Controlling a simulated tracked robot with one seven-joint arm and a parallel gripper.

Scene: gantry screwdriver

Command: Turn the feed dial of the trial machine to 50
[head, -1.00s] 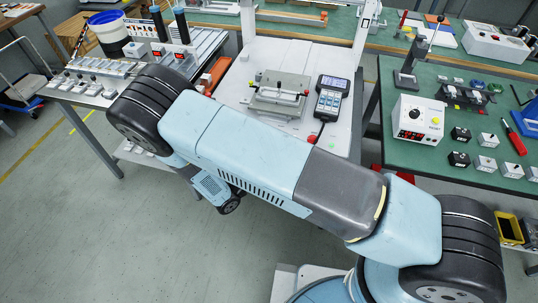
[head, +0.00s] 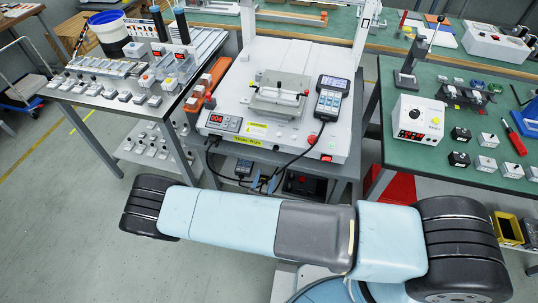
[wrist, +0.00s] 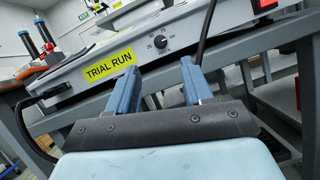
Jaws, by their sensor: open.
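The trial machine (head: 212,145) is a white bench unit with a yellow TRIAL RUN label on its front face; the label also shows in the wrist view (wrist: 109,67). The feed dial (wrist: 161,41) is a small black knob right of that label, with small numbers around its left and top. Its pointer is too small to read surely. My gripper (wrist: 160,68) has two blue fingers, open and empty, apart from the dial and below it in the wrist view.
A red lit switch (wrist: 264,4) sits right of the dial. A black cable (wrist: 207,32) hangs between them. A handheld meter (head: 331,98) and a red button (head: 312,140) are on top of the machine. Green (head: 460,150) and grey benches stand either side. Open floor lies at left.

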